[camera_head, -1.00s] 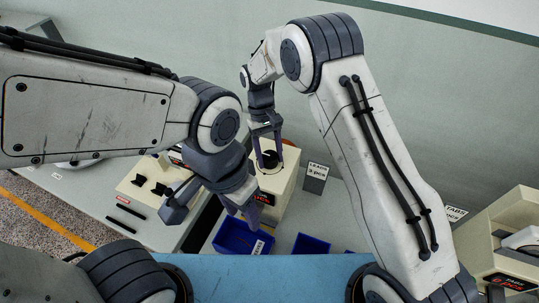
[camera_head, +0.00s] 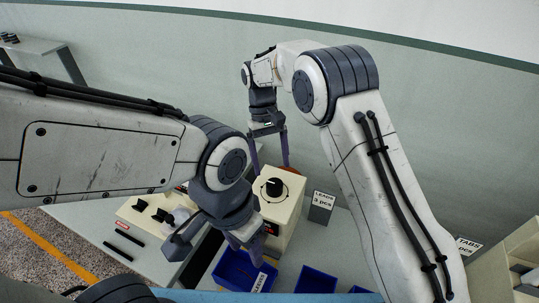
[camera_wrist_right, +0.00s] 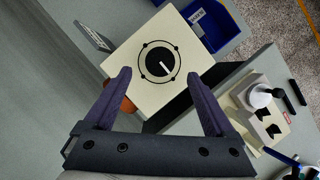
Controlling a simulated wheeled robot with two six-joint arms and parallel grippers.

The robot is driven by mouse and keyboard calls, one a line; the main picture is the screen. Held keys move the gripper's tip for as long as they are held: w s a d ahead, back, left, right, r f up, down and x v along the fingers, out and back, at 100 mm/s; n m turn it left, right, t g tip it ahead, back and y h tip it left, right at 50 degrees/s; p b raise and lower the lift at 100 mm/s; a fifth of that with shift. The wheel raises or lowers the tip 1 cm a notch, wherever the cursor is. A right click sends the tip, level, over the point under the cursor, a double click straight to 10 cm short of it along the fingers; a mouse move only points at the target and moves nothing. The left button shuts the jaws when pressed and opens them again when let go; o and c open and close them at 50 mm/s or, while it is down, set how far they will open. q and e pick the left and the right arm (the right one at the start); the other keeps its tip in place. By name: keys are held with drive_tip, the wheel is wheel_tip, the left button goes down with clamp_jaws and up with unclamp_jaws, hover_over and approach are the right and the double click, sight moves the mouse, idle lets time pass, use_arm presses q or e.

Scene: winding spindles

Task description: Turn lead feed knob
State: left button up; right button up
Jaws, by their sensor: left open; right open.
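The lead feed knob (camera_head: 272,187) is a black round dial on top of a cream box (camera_head: 285,215). In the right wrist view the knob (camera_wrist_right: 160,62) has a white pointer line and sits in a ringed circle, ahead of the fingers. My right gripper (camera_head: 269,152) is open and empty, raised behind the knob and apart from it. In its wrist view the fingers (camera_wrist_right: 160,82) are spread wide, with the knob beyond them. My left gripper (camera_head: 218,245) is open, in front and to the left of the cream box, near a blue bin.
A blue bin (camera_head: 235,270) is in front of the cream box, with another blue bin (camera_head: 316,280) to its right. A LEADS sign (camera_head: 322,205) stands right of the box. A cream fixture with black parts (camera_head: 135,215) is at left. A TABS sign (camera_head: 468,246) is at right.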

drive_tip(key=v, duration=0.3)
drive_tip(key=shift+w+r, duration=0.15)
drive_tip(key=shift+r, duration=0.2)
